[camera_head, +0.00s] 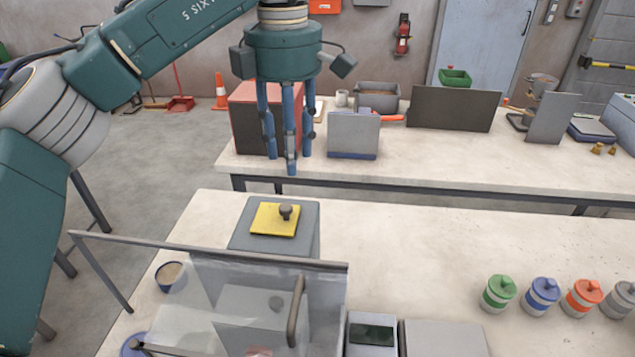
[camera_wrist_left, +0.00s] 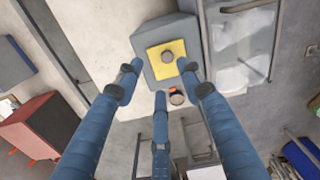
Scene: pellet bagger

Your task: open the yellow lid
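The yellow lid (camera_head: 264,220) is a flat square plate with a dark round knob (camera_head: 285,211). It lies flat on top of a grey box (camera_head: 308,235) on the near bench. My left gripper (camera_head: 285,160) hangs above and behind the lid, pointing down, with its three blue fingers spread and nothing between them. In the left wrist view, the lid (camera_wrist_left: 154,66) and its knob (camera_wrist_left: 168,57) show beyond the fingertips (camera_wrist_left: 161,78), well apart from them. My right gripper is in neither view.
A clear guard with a dark frame (camera_head: 215,249) and handle stands just in front of the grey box. Several coloured jars (camera_head: 540,296) stand at the right of the near bench. The bench's middle right is clear.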

